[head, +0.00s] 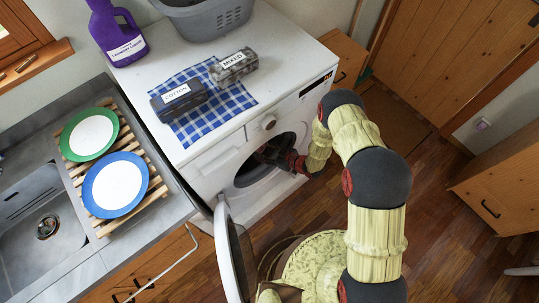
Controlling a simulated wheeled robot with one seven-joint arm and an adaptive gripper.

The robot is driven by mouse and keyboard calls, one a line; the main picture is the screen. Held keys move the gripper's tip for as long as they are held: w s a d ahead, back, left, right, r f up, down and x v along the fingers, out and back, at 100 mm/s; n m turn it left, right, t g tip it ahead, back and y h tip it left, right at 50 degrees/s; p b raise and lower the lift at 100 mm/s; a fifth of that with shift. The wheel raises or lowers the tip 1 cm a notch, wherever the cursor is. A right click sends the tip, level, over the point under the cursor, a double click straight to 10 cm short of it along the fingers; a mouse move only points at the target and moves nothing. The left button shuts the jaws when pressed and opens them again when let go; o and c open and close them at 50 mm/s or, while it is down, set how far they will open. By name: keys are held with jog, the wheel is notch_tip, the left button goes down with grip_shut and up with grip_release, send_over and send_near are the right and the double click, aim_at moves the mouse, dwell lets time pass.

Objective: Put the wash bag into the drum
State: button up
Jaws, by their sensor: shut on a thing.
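The front-loading washing machine (216,164) has its round door (230,255) swung open to the front left. Its dark drum opening (251,172) faces forward. My gripper (272,155) is at the upper right of the opening and reaches into it. It is shut on a dark thing, seemingly the wash bag, which is mostly hidden by the gripper and the shadow of the drum.
A purple detergent jug (117,35) and a grey basket (207,17) stand at the back of the machine top. To the left, two plates, green-rimmed (90,134) and blue-rimmed (115,184), lie on a wooden rack beside the sink (38,205). Wooden floor is clear at right.

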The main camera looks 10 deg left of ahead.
jog(key=shift+w+a+f+b, duration=0.15)
jog(key=shift+w+a+b, duration=0.25)
jog(key=shift+a, duration=0.5)
jog(key=shift+w+a+f+b, duration=0.1)
jog(key=shift+w+a+b, duration=0.25)
jog(key=shift+a, duration=0.5)
jog(key=shift+w+a+f+b, duration=0.15)
jog(key=shift+w+a+b, duration=0.25)
jog(key=shift+a, duration=0.5)
jog(key=o, duration=1.3)
jog(key=v, duration=1.2)
